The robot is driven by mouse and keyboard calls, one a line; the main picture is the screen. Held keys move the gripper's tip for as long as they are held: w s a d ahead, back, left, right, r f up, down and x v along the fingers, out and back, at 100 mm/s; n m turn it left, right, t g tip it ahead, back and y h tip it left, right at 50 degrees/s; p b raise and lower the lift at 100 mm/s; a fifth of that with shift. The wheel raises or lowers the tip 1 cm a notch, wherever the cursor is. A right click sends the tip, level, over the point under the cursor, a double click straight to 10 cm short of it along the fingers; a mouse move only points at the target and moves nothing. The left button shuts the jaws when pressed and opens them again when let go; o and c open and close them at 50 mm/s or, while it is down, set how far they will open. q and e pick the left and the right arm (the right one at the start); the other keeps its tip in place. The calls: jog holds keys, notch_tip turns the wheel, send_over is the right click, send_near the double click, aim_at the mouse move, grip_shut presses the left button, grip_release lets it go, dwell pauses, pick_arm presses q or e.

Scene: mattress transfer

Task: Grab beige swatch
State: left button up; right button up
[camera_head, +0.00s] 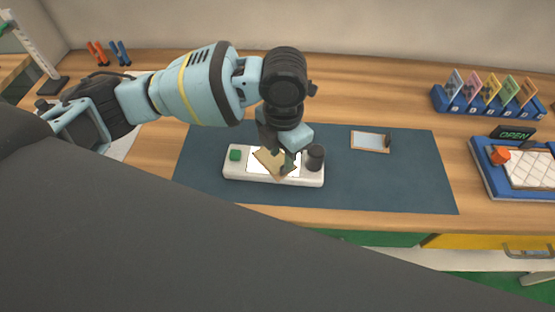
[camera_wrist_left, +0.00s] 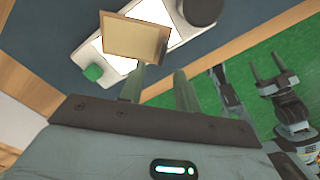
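The beige swatch (camera_head: 268,163) lies askew over the bright panel of a white device (camera_head: 233,172) on the blue mat. It also shows in the left wrist view (camera_wrist_left: 135,38), beyond my fingertips. My left gripper (camera_head: 288,165) reaches down over the device at the swatch's right side. Its two fingers (camera_wrist_left: 162,70) stand apart in the wrist view. The left finger's tip overlaps the swatch's near edge; I cannot tell whether they touch. My right gripper (camera_wrist_left: 264,55) shows at the right of the wrist view, over green floor, with its prongs apart.
The device has a green button (camera_head: 235,155) and a dark knob (camera_head: 315,157). A small framed tray (camera_head: 370,141) lies on the mat (camera_head: 410,175). A blue rack (camera_head: 480,108) of coloured swatches and a blue tray with a quilted mattress (camera_head: 530,168) stand right.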

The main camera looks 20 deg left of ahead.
pick_arm(q)
jog(key=shift+d+f, duration=0.15)
jog(key=shift+f, duration=2.4)
jog(key=shift+c, duration=0.3)
grip_shut()
